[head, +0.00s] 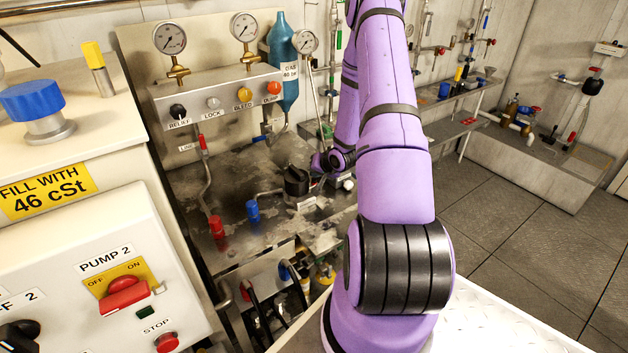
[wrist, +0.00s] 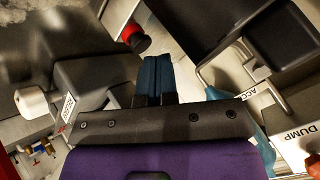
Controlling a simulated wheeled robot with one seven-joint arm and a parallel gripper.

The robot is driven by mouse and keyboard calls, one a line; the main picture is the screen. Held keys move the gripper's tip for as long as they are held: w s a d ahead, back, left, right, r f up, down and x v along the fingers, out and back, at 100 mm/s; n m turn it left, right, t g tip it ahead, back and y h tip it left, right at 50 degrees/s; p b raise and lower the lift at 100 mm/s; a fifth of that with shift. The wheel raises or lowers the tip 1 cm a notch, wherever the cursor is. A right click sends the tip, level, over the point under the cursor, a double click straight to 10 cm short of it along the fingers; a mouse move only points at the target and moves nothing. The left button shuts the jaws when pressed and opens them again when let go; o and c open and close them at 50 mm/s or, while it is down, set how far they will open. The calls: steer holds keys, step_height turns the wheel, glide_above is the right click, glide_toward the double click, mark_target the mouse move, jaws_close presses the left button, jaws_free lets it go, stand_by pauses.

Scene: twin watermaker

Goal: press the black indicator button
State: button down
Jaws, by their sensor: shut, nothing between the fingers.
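I cannot tell for certain which part is the black indicator button. In the head view a black round knob (head: 178,111) sits above the RELIEF label. A larger black cylindrical piece (head: 297,182) stands on the metal bench near the wrist end of my arm. My gripper (wrist: 154,75) is shut and empty in the wrist view, its dark fingertips together. Dark surfaces and a red-and-black knob (wrist: 135,38) lie beyond the fingertips. I cannot tell whether they touch anything. In the head view my fingertips are hard to make out near the bench.
The gauge panel (head: 222,92) has further LOCK, BLEED and DUMP knobs. A blue gas bottle (head: 284,70) stands behind it. In the wrist view a black box (wrist: 88,80) is at left, and a DUMP label (wrist: 300,135) at right. The PUMP 2 panel (head: 80,285) stands front left.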

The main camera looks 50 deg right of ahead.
mark_target(316, 179)
steer(key=shift+f, duration=0.4)
stand_by(0.8)
steer(key=shift+r, duration=0.8)
steer(key=shift+r, duration=2.55)
